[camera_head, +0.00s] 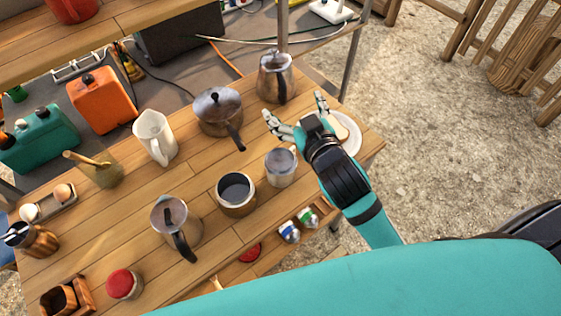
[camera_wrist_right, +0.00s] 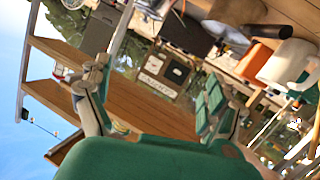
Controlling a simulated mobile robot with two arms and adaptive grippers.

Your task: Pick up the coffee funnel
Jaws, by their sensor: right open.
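A small silver metal cup (camera_head: 281,167), which looks like the coffee funnel, stands on the wooden table. It is to the right of an open metal pot with dark contents (camera_head: 236,193). A metal pot with a black handle (camera_head: 175,222) stands further left. My right gripper (camera_head: 295,106) is open and empty, with its fingers spread beyond the cup toward the far table edge. Its fingers are also spread in the right wrist view (camera_wrist_right: 150,82), with nothing between them; I cannot make out the funnel there. My left gripper is not in view.
A lidded pot (camera_head: 219,112) and a steel pitcher (camera_head: 276,78) stand left of and beyond my right gripper. A white plate (camera_head: 352,146) is partly behind it at the right edge. A white jug (camera_head: 155,138) stands left. Bare wood (camera_head: 205,165) lies between them.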

